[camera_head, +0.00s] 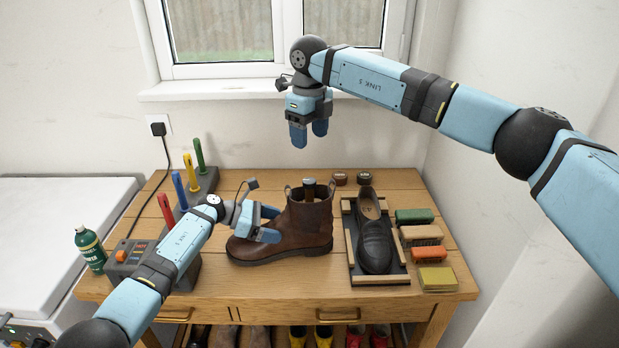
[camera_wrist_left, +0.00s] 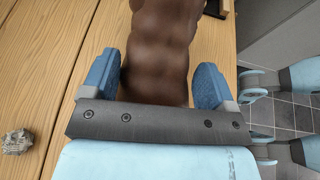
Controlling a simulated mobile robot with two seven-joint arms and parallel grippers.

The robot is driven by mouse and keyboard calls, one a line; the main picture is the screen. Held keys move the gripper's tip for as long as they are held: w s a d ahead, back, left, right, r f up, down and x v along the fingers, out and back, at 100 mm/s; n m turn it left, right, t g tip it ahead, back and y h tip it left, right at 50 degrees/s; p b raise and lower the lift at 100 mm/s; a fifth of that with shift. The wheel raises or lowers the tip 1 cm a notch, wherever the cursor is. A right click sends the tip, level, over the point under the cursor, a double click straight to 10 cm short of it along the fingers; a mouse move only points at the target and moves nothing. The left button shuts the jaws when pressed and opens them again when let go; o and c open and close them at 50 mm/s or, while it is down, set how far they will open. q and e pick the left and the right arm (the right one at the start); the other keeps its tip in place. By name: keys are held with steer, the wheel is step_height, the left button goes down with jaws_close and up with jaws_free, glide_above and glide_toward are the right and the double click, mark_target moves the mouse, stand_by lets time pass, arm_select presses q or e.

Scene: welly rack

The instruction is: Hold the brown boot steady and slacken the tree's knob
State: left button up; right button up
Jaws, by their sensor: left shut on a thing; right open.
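The brown boot (camera_head: 312,222) stands upright on the wooden table, its toe pointing left; it also shows in the left wrist view (camera_wrist_left: 160,38). The tree's knob (camera_head: 309,183) sticks up as a small dark-topped piece from the boot's opening; the rest of the tree is hidden inside. My left gripper (camera_head: 270,224) is shut on the boot's front part, with one blue finger on each side in the left wrist view (camera_wrist_left: 157,72). My right gripper (camera_head: 309,134) is open and empty, fingers pointing down, above the knob and well apart from it.
Right of the boot, a black shoe (camera_head: 374,242) lies in a wooden-railed tray (camera_head: 352,262), with several brushes and blocks (camera_head: 421,236) beyond. Two small tins (camera_head: 364,179) stand behind. A device with coloured posts (camera_head: 179,190) and a green bottle (camera_head: 90,249) are at left. Wellies sit below.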

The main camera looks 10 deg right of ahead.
mark_target(309, 180)
arm_select(q)
steer(key=shift+f, duration=0.1)
arm_select(e)
step_height(309, 180, down, 12)
stand_by(0.4)
steer(key=shift+c, duration=0.4)
steer(key=c, duration=0.9)
steer(key=shift+o, duration=0.2)
steer(key=shift+n, duration=0.6)
steer(key=o, duration=0.9)
steer(key=shift+o, duration=0.2)
step_height(309, 180, up, 12)
